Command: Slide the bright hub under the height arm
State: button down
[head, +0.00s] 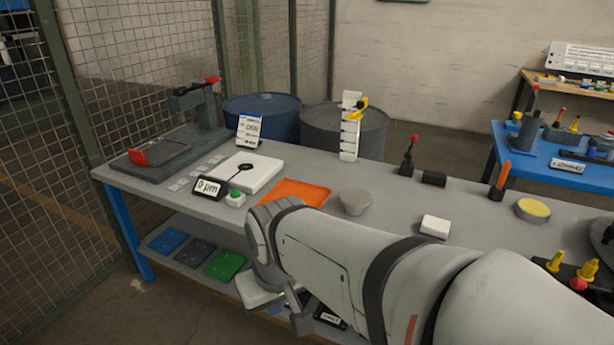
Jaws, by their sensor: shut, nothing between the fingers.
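My gripper (294,298) hangs at the end of my arm, beyond the front edge of the bench and low in the picture. It is partly hidden by my wrist, and it looks shut and empty. A thin black arm with a round tip (244,168) reaches over a white plate (262,176) beside a display reading 0 µm; it may be the height arm. A white upright scale with a yellow slider (350,127) stands at the back edge. I cannot pick out the bright hub for sure; a pale grey rounded piece (355,201) sits near mid-bench, apart from my gripper.
An orange mat (296,192) lies beside the white plate. A dark press-like stand (197,112) is at the left end. A white block (435,225) and a yellow-topped disc (533,210) sit to the right. My arm covers the front of the bench.

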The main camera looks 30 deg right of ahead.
aim_at(356, 200)
jog(key=z, duration=0.55)
jog(key=i, duration=0.95)
jog(key=z, duration=0.4)
jog(key=k, duration=0.9)
jog(key=z, duration=0.2)
jog(key=i, duration=0.9)
jog(key=u, duration=0.1)
